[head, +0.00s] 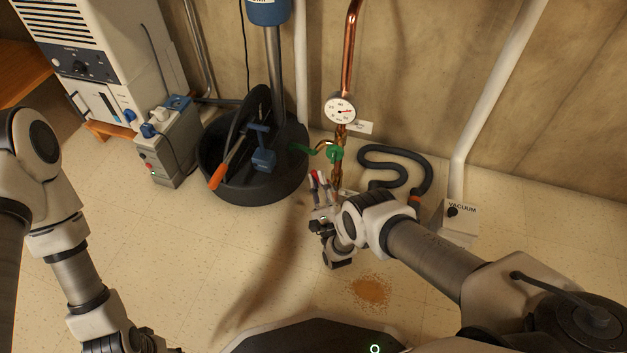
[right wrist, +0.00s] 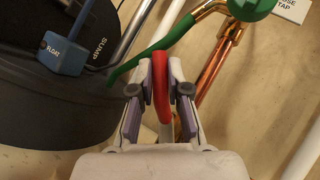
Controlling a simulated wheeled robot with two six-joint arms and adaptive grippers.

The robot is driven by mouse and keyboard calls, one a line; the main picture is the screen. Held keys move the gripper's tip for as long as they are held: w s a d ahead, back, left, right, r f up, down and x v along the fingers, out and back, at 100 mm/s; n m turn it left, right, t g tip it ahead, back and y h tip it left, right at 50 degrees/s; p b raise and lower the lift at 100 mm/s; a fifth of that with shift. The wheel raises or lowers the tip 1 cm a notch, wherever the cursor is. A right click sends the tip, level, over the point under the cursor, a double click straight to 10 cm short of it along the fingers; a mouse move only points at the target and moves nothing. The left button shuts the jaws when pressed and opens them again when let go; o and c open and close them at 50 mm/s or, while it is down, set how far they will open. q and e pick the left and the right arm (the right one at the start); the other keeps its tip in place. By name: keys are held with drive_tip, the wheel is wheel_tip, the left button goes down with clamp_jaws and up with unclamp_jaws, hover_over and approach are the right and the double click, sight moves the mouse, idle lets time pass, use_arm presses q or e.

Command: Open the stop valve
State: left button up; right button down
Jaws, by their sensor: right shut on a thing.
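The stop valve's red lever (right wrist: 161,88) stands between the fingertips of my right gripper (right wrist: 160,80) in the right wrist view. The gripper is shut on the lever, one pale finger on each side. In the head view a bit of the red lever (head: 313,175) shows at the tips of my right gripper (head: 318,181), beside the lower end of the copper pipe (head: 350,50). The valve body is mostly hidden by the gripper and wrist. My left arm shows at the left; its gripper is out of the frame.
A green-handled hose tap (head: 335,153) sits just above, its green lever (right wrist: 160,48) close to my fingers. A pressure gauge (head: 340,109) is higher on the pipe. A black sump tub (head: 270,190) stands left, a dark hose (head: 405,155) lies right.

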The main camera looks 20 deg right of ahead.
drive_tip(key=shift+s+d+r+m+h, duration=0.15)
drive_tip(key=shift+s+d+m+h, duration=0.3)
drive_tip(key=shift+m+h, duration=1.5)
drive_tip(key=shift+s+d+r+m+h, duration=0.25)
drive_tip(key=shift+d+m+h, duration=0.4)
drive_tip(key=shift+m+h, duration=1.3)
drive_tip(key=shift+s+d+r+m+h, duration=0.1)
drive_tip(key=shift+s+d+m+h, duration=0.4)
drive_tip(key=shift+m+h, duration=1.45)
drive_tip(key=shift+w+d+m, duration=0.1)
drive_tip(key=shift+m, duration=0.35)
drive_tip(key=c, duration=1.1)
unclamp_jaws()
drive_tip(key=shift+c, duration=0.2)
